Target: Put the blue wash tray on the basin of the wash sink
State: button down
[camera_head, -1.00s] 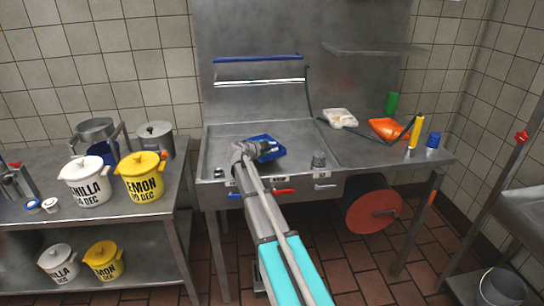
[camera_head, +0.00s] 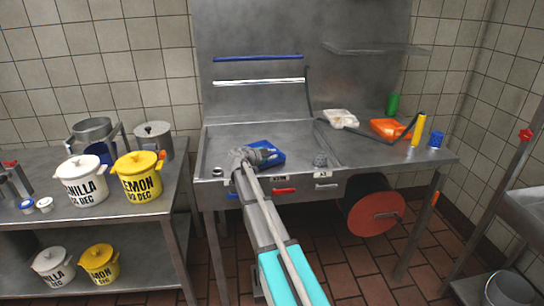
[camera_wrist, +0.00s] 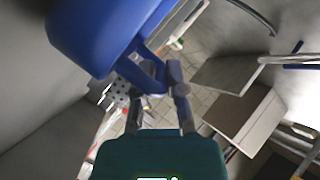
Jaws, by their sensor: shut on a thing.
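The blue wash tray (camera_head: 268,149) is over the wash sink's basin (camera_head: 220,145) in the head view, towards its middle. My gripper (camera_head: 264,157) is at the tray's near side. In the wrist view the tray (camera_wrist: 105,30) is large at the upper left, and my gripper (camera_wrist: 160,90) is shut on its blue handle part. Whether the tray touches the basin floor cannot be told. My gripper and arm hide part of the tray and the basin's front.
A grey cup-like object (camera_head: 320,159) stands at the right of the basin. A white tray (camera_head: 340,118), an orange tray (camera_head: 390,128) and a yellow bottle (camera_head: 417,130) are on the right drainboard. The left table holds pots, including a lemon one (camera_head: 138,180).

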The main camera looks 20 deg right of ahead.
jog(key=c, duration=0.7)
grip_release()
jog(key=shift+a, duration=0.1)
jog(key=shift+p+v, duration=1.05)
jog(key=shift+v, duration=2.6)
